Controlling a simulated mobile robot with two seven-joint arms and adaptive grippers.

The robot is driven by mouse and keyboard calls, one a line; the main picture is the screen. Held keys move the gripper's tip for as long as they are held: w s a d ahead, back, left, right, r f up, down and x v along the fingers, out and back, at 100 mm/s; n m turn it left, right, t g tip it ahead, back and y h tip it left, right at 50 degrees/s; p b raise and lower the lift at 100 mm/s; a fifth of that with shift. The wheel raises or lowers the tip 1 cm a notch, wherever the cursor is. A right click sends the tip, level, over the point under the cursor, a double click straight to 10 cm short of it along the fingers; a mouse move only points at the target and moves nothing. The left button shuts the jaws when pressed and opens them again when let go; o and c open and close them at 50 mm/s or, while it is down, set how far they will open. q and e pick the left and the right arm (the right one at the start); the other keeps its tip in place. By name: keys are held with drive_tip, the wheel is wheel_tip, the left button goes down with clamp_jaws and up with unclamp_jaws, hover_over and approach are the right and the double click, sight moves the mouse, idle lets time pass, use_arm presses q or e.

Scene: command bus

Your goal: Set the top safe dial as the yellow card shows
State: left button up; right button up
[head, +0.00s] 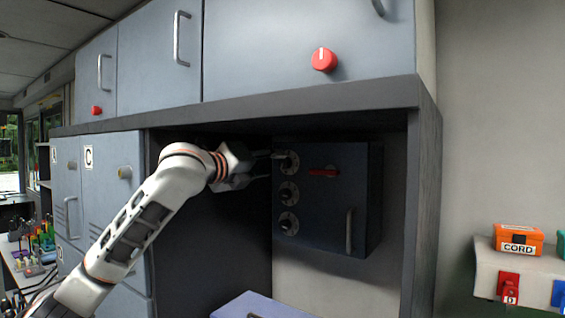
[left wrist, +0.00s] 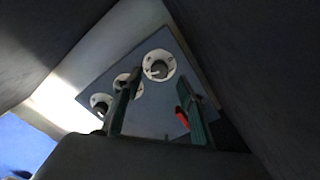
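A dark blue-grey safe (head: 335,225) is mounted in the open bay, with three round dials in a column on its left side. The top dial (head: 289,162) has a pale ring and a dark knob; its setting is too small to read. It also shows in the left wrist view (left wrist: 159,67). My left gripper (head: 268,166) is at the left of the top dial, fingers pointing at it. In the left wrist view its two fingers are spread, with the top dial seen beyond and between the tips; contact cannot be told. No yellow card shows. My right gripper is out of view.
The middle dial (head: 289,192) and bottom dial (head: 289,223) sit close below. A red handle (head: 323,172) and a grey bar handle (head: 349,231) are on the safe. The shelf edge (head: 300,103) overhangs the arm. A purple-blue box (head: 255,306) stands below.

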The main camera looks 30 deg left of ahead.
sight(282, 163)
use_arm(q)
drive_tip(key=w, duration=0.3)
drive_tip(key=w+p, duration=0.1)
drive_tip(key=w, duration=0.1)
drive_tip(key=shift+d, duration=0.4)
drive_tip(key=shift+w+f, duration=0.1)
drive_tip(key=c, duration=1.1)
